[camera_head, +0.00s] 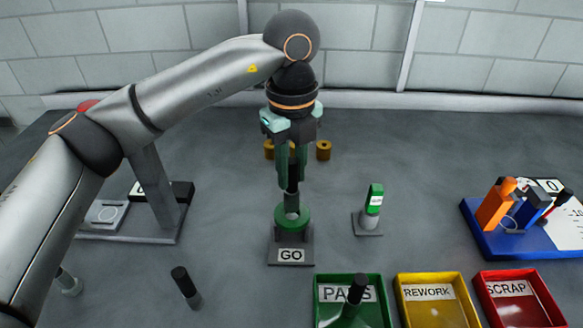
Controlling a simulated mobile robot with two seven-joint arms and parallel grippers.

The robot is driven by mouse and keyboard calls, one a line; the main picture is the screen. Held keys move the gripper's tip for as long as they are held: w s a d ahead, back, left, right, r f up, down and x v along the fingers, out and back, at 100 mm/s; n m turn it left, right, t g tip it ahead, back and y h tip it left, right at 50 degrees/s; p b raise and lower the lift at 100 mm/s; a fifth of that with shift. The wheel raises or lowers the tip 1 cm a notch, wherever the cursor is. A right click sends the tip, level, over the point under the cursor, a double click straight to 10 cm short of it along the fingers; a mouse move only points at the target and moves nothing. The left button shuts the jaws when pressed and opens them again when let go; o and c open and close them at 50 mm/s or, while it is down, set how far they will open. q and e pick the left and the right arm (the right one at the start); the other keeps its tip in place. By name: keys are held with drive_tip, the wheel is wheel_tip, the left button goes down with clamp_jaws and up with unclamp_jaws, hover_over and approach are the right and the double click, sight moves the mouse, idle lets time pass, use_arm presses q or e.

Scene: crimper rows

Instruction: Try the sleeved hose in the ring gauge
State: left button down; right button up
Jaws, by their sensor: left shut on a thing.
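My left gripper (290,185) comes down from above and is shut on a dark hose with a grey sleeve (291,202) at its lower end. The hose is upright. Its sleeved end is at the green ring (281,222) of the ring gauge, which stands on a grey base with a GO label (291,254). I cannot tell whether the sleeve's tip is inside the ring or just above it. The gripper fingers hide most of the hose. My right gripper is not in view.
Green PASS (322,279), yellow REWORK (428,276) and red SCRAP (506,275) trays stand in front; a dark piece stands in PASS. A small green-topped stand (373,205) is right of the gauge. A blue tray (490,238) holds tools.

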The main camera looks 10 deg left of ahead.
sight(292, 160)
use_arm(q)
drive_tip(key=shift+f+b, duration=0.9)
drive_tip(key=shift+f, duration=0.05)
idle(1.4)
drive_tip(key=shift+r, duration=0.1)
idle(0.7)
drive_tip(key=shift+r+p, duration=1.95)
drive_tip(key=shift+r, duration=0.75)
